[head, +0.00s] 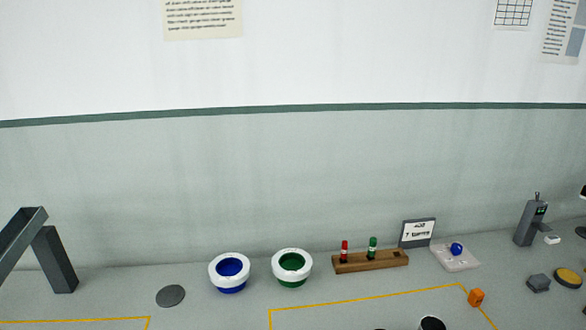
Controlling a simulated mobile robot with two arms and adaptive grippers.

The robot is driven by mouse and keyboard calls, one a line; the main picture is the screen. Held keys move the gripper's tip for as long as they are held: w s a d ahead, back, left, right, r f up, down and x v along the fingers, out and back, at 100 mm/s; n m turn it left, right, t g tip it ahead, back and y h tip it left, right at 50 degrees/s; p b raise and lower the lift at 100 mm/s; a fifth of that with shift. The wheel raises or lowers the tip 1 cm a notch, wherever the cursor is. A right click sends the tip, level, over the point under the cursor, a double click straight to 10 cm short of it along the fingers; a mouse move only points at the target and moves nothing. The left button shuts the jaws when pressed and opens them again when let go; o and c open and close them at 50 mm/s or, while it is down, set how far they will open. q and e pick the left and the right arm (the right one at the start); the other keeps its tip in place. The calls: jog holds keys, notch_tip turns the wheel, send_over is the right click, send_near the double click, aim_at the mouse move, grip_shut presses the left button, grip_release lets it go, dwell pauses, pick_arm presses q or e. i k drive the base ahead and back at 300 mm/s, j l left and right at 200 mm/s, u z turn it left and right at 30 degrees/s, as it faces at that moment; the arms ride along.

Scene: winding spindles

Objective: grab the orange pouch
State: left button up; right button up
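A small orange item (476,297) sits at the right on the grey surface, at the back right corner of a yellow outline. It looks block-like and is too small for me to tell whether it is a pouch. No other orange thing shows. Neither of my grippers is recognisable in the head view.
A wooden rack (371,262) holds a red and a green spindle, beside a sign (417,232). A clear bag (456,257) with a blue ball lies right of it. Blue (229,271) and green (291,267) white-rimmed bowls stand left. A grey device (529,222) stands far right.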

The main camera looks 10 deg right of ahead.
aim_at(476, 295)
jog(key=z, duration=1.45)
